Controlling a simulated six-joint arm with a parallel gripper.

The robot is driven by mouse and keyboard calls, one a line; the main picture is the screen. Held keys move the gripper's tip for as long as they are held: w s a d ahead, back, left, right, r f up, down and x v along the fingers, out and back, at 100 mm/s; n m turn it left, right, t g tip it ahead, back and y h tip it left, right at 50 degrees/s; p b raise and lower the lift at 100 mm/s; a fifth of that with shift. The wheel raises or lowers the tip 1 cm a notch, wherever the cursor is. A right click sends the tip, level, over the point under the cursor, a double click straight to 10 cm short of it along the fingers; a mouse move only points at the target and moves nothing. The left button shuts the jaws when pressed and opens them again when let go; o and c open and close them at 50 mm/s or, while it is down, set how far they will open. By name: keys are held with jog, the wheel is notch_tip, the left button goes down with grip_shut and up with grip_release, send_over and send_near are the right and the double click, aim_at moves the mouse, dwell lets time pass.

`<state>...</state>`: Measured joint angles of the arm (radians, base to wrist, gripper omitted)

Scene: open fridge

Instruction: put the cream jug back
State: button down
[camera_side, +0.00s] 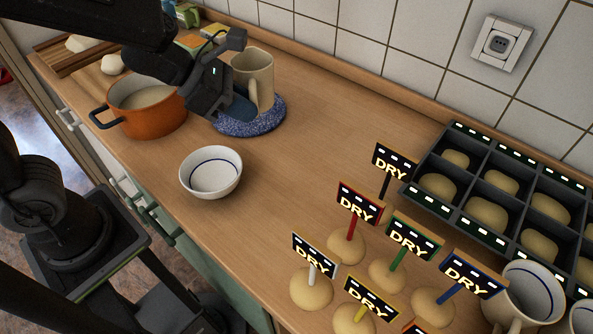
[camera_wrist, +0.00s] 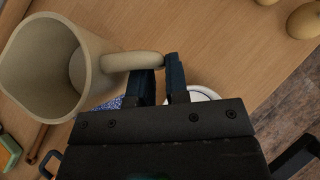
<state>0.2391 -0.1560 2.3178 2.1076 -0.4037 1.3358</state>
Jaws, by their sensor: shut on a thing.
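The cream jug (camera_side: 259,70) is upright at the back left of the counter, over a round blue speckled mat (camera_side: 266,124). Whether its base touches the mat is hard to tell. My gripper (camera_side: 243,108) is shut on the jug's handle from the front left. In the wrist view the jug (camera_wrist: 42,62) fills the upper left with its open mouth showing, and the fingertips (camera_wrist: 168,75) close on the end of its handle. My gripper hides part of the mat.
An orange pot (camera_side: 150,118) stands just left of my gripper. A white bowl with a blue ring (camera_side: 210,186) sits in front of the mat. Dough balls with DRY signs (camera_side: 346,247), a dark compartment tray (camera_side: 432,206) and a cup (camera_side: 520,300) are at right. The middle counter is clear.

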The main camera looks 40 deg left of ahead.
jog(key=shift+m, duration=0.3)
jog(key=d+f, duration=0.2)
jog(key=d, duration=0.2)
jog(key=s+d+f, duration=0.1)
jog(key=d+f, duration=0.1)
jog(key=d, duration=0.2)
jog(key=d+f, duration=0.2)
jog(key=d, duration=0.1)
jog(key=shift+s+d+f, duration=0.25)
jog(key=shift+s+d, duration=0.05)
jog(key=shift+d, duration=0.1)
jog(key=shift+f, duration=2.05)
jog(key=shift+f, duration=0.1)
jog(key=c, duration=1.1)
grip_release()
